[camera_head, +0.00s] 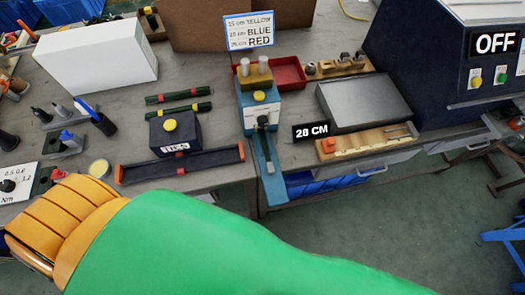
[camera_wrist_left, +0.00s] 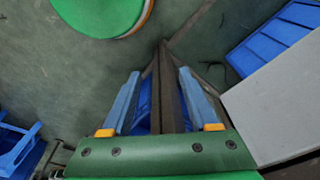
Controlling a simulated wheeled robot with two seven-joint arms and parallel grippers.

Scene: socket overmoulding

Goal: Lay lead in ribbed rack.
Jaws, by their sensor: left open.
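No lead can be made out for certain. Two dark green rods with red and yellow bands (camera_head: 178,97) lie on the bench behind a dark box with a yellow button (camera_head: 175,135). A long dark tray with orange ends (camera_head: 205,163) lies at the bench's front edge; whether it is the ribbed rack I cannot tell. My left gripper (camera_wrist_left: 160,72) is open in the left wrist view, its blue fingers apart over the floor and dark frame bars, with nothing seen held. It does not show in the head view. My right gripper is not in view.
A grey plate (camera_head: 365,102), a wooden fixture (camera_head: 368,143) and a machine marked OFF (camera_head: 440,50) are right. My green and orange arm covers the lower left foreground.

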